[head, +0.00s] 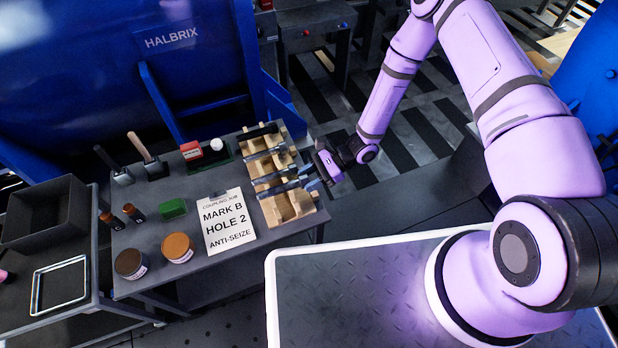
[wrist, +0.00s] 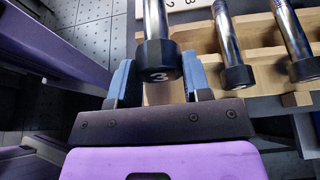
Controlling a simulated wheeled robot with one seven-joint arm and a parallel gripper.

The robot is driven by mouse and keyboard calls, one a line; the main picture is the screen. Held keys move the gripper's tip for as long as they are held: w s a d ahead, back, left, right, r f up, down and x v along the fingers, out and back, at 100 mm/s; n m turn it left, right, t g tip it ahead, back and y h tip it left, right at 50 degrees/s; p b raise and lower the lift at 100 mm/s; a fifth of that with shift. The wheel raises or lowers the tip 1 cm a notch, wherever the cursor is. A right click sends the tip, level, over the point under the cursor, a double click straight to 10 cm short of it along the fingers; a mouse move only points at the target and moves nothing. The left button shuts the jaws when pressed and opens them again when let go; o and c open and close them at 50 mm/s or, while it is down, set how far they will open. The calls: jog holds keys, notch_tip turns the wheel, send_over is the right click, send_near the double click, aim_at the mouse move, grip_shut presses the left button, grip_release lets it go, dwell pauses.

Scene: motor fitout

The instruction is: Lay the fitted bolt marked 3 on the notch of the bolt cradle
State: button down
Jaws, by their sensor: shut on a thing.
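The bolt (head: 278,188) lies across the near part of the wooden bolt cradle (head: 302,207). I cannot tell whether it touches the notch. The cradle (wrist: 262,45) also shows behind and right of the bolt in the wrist view.
Other dark-headed bolts (wrist: 238,75) lie in the cradle alongside. A card (head: 228,221) reading MARK B, HOLE 2, ANTI-SEIZE lies left of the cradle on the grey table (head: 200,262).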

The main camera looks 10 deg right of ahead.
aim_at(310, 198)
jog(key=shift+f, duration=3.4)
jog(key=shift+f, duration=0.45)
jog(key=shift+c, duration=2.4)
grip_release()
jog(key=shift+d, duration=0.1)
jog(key=shift+d, duration=0.1)
jog(key=v, duration=1)
jog(key=shift+d+r, duration=0.15)
jog(key=shift+d, duration=0.05)
jog(key=shift+w, duration=0.1)
